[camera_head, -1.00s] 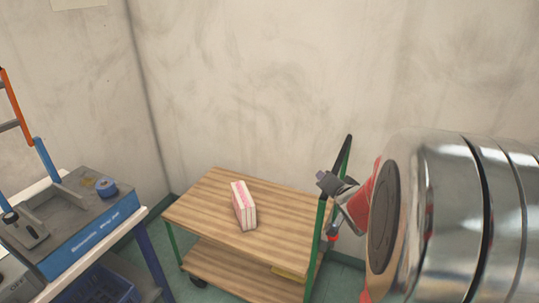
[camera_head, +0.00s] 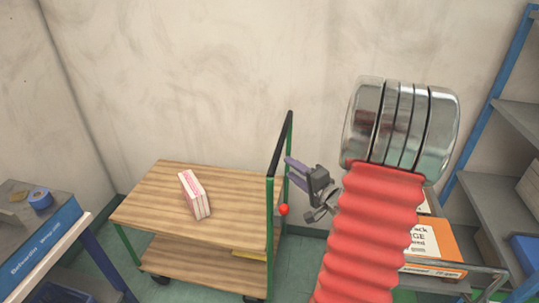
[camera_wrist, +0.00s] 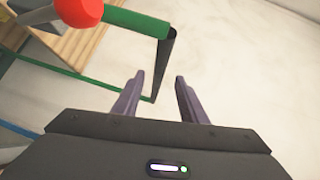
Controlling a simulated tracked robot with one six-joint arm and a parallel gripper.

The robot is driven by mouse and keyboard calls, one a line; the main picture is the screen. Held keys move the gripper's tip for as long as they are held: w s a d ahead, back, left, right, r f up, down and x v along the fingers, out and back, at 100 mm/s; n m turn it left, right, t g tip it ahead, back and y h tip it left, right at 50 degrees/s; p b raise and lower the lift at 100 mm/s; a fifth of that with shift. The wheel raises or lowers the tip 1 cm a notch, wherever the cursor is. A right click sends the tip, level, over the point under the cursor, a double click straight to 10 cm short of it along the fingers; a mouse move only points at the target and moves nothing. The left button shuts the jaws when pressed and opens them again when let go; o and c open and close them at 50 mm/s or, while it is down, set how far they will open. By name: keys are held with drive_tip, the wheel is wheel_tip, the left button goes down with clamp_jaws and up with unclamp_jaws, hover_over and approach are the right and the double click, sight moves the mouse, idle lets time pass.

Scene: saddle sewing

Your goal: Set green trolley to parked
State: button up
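The green trolley (camera_head: 152,190) has two wooden shelves, green posts and a black handle bar (camera_head: 281,142) at its right end. A red knob (camera_head: 283,210) shows beside the right post; in the wrist view the red knob (camera_wrist: 79,11) sits on a grey lever at the upper left. My gripper (camera_head: 288,170) is just right of the handle end, its purple fingers pointing left. In the wrist view my gripper (camera_wrist: 160,76) is open, with the black bar (camera_wrist: 164,68) showing between and beyond the fingers. I cannot tell whether they touch it.
A white and pink box (camera_head: 194,194) lies on the trolley's top shelf. A workbench (camera_head: 52,245) stands at the left. Shelving (camera_head: 500,185) and an orange and white box (camera_head: 437,245) are at the right. A wall is close behind the trolley.

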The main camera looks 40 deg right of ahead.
drive_tip(key=shift+w, duration=0.1)
drive_tip(key=w+d+f, duration=0.2)
drive_tip(key=w, duration=1.1)
drive_tip(key=shift+w, duration=0.15)
clamp_jaws()
drive_tip(key=shift+f, duration=0.1)
idle(0.4)
